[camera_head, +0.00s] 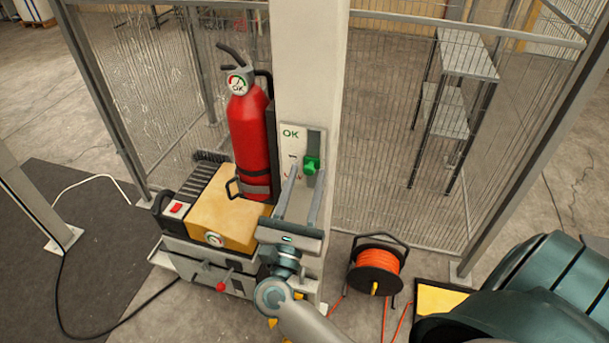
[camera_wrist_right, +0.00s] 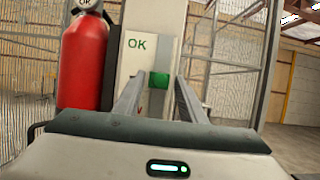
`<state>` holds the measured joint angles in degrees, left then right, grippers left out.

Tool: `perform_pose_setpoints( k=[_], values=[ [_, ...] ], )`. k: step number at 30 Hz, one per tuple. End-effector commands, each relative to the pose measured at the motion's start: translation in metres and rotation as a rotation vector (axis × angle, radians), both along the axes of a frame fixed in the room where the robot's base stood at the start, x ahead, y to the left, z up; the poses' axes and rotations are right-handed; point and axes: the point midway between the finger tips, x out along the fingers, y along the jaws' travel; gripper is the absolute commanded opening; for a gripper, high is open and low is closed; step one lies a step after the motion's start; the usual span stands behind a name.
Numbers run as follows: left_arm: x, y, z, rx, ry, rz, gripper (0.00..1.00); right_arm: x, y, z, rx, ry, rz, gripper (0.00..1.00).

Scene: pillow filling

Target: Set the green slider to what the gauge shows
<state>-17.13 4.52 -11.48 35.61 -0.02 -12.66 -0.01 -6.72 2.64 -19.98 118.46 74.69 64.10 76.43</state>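The green slider (camera_head: 311,165) sits on a white panel (camera_head: 289,147) on the pillar, with "OK" at the top and partly hidden red lettering lower down. The slider is around mid-height, below the "OK". The round gauge (camera_head: 238,84) is on the red fire extinguisher (camera_head: 249,135). It has red and green zones and "OK"; its needle is too small to read surely. My right gripper (camera_head: 304,167) is open and points at the panel. In the right wrist view, the slider (camera_wrist_right: 159,79) appears between its fingertips; contact cannot be told. My left gripper is out of view.
A yellow-topped box (camera_head: 220,207) with a second small gauge (camera_head: 214,239) stands left of my right gripper. An orange cable reel (camera_head: 376,268) is on the floor to the right. Wire mesh fencing (camera_head: 385,120) stands behind and beside the pillar (camera_head: 310,60).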

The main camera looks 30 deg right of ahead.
Motion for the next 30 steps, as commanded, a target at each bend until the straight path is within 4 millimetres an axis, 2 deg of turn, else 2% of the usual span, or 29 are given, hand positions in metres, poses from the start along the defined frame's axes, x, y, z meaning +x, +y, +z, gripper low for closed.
perform_pose_setpoints(
  k=[3, 8, 14, 24, 30],
  values=[
    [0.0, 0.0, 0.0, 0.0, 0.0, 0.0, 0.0, 0.0, 0.0, 0.0, 0.0, 0.0, 0.0, 0.37],
    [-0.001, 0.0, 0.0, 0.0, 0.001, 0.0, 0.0, 0.0, 0.0, 0.0, 0.0, 0.0, 0.0, 0.0],
    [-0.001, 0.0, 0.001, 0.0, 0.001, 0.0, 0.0, 0.0, 0.0, 0.004, 0.001, -0.001, -0.001, 0.0],
    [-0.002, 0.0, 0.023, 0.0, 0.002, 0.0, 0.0, 0.0, 0.0, 0.064, 0.002, -0.002, -0.001, 0.0],
    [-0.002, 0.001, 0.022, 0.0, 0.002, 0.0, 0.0, 0.0, 0.0, 0.068, -0.002, -0.002, 0.0, 0.0]
  ],
)
